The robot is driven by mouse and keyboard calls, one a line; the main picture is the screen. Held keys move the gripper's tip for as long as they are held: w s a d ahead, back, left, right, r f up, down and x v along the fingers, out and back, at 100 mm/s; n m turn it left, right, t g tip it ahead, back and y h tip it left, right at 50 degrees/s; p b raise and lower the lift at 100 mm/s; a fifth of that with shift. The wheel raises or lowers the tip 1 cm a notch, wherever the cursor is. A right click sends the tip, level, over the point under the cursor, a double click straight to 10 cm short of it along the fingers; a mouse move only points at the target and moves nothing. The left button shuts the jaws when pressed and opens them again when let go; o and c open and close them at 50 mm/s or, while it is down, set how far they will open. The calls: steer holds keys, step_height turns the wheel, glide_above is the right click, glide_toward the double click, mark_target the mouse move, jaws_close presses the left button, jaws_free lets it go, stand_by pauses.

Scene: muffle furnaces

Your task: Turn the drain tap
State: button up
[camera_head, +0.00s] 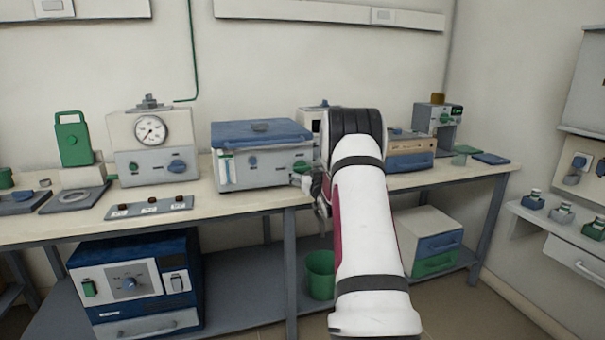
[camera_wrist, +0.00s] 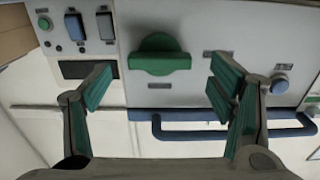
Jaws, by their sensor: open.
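A green knob with a raised grip bar (camera_wrist: 160,62) is on a light grey panel in the wrist view. I cannot tell for sure whether it is the drain tap. My gripper (camera_wrist: 162,82) is open and empty, with one green-padded finger to each side of the knob and clear of it. In the head view my gripper (camera_head: 318,188) is at the right front of the blue-lidded bench unit (camera_head: 265,168), beside a small greenish fitting (camera_head: 300,166). My arm hides part of the bench there.
A blue bar handle (camera_wrist: 225,128) runs close below the knob in the wrist view, near the right finger. A gauge unit (camera_head: 153,145) stands left on the bench (camera_head: 225,203). A green bin (camera_head: 320,275) and a blue furnace (camera_head: 135,285) are below.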

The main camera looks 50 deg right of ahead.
mark_target(301, 168)
steer(key=shift+x, duration=1.5)
steer(key=c, duration=1.1)
